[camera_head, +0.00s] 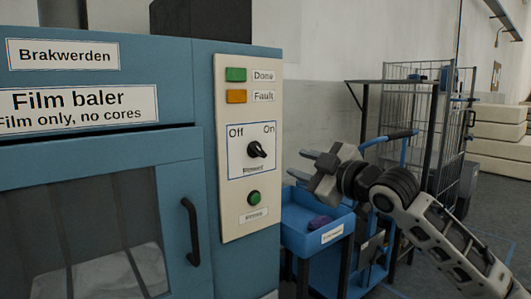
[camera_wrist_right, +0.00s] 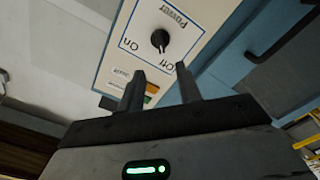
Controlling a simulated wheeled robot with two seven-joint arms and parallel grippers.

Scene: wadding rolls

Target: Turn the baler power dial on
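The baler power dial (camera_head: 257,149) is a black knob on a white plate, with Off at its left and On at its right in the head view. It also shows in the right wrist view (camera_wrist_right: 160,41), where a small pale mark on it seems to face the Off label. My right gripper (camera_head: 303,164) is to the right of the dial, apart from it, with its fingers pointing toward the panel. In the right wrist view, its two fingers (camera_wrist_right: 161,78) are spread with nothing between them. My left gripper is not in view.
The cream control panel (camera_head: 231,204) also has a green Done lamp (camera_head: 236,74), an orange Fault lamp (camera_head: 236,96) and a green button (camera_head: 254,197). A black door handle (camera_head: 190,231) sticks out at the left. A blue trolley (camera_head: 298,236) and wire cage (camera_head: 405,95) stand at the right.

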